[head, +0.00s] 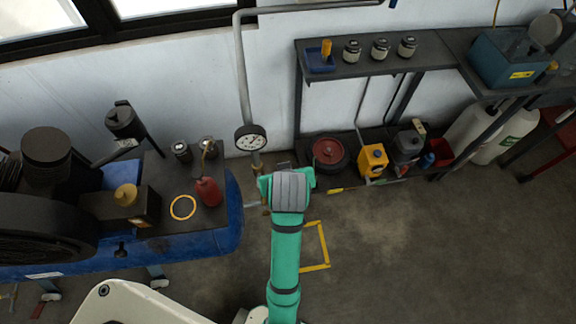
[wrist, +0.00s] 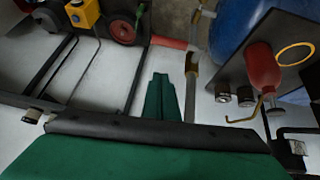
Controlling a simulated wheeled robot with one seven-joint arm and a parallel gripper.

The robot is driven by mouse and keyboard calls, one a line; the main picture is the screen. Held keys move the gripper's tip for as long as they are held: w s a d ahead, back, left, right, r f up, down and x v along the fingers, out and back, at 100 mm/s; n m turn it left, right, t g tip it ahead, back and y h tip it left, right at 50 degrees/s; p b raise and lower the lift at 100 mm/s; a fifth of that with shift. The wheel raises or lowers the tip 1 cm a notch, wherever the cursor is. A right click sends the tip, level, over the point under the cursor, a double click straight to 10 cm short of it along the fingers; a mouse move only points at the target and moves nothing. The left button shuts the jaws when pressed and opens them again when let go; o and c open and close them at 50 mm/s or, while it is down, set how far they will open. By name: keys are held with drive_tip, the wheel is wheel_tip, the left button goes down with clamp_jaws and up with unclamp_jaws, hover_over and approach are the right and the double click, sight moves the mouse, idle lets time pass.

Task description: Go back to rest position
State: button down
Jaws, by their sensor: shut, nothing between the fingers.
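My green arm reaches up the middle of the head view, with my gripper (head: 287,182) at its far end near the wall pipe. The grey wrist part hides most of the fingers there. In the wrist view my gripper (wrist: 161,78) shows as two green fingers close together, shut and empty. The pressure gauge (head: 251,138) on the grey pipe is just beyond and left of it in the head view. Whether the fingers touch the pipe (wrist: 191,85) cannot be told.
A blue tank (head: 232,215) with a black top stands left, carrying a red oil can (head: 208,190), a yellow ring (head: 183,207) and jars. A shelf (head: 425,52) at right holds jars and a blue tray (head: 320,60). Below are a yellow box (head: 373,160) and red reel (head: 329,152). Floor at lower right is clear.

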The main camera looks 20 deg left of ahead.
drive_tip(key=s+d+f+m+t, duration=0.4)
drive_tip(key=s+d+f+t, duration=0.1)
drive_tip(key=s+d+f, duration=0.35)
drive_tip(key=s+d+r+m+t+h, duration=0.1)
drive_tip(key=s+d+r+t, duration=0.1)
drive_tip(key=s, duration=0.6)
drive_tip(key=s+d+r+m+t+h, duration=0.1)
drive_tip(key=s+d+r+t, duration=0.1)
drive_tip(key=s+d+r, duration=0.3)
drive_tip(key=s+r, duration=0.1)
drive_tip(key=s, duration=0.2)
drive_tip(key=shift+d+r+m+h, duration=0.15)
drive_tip(key=shift+r+m+h, duration=0.1)
drive_tip(key=shift+m+h, duration=0.15)
drive_tip(key=shift+s, duration=0.1)
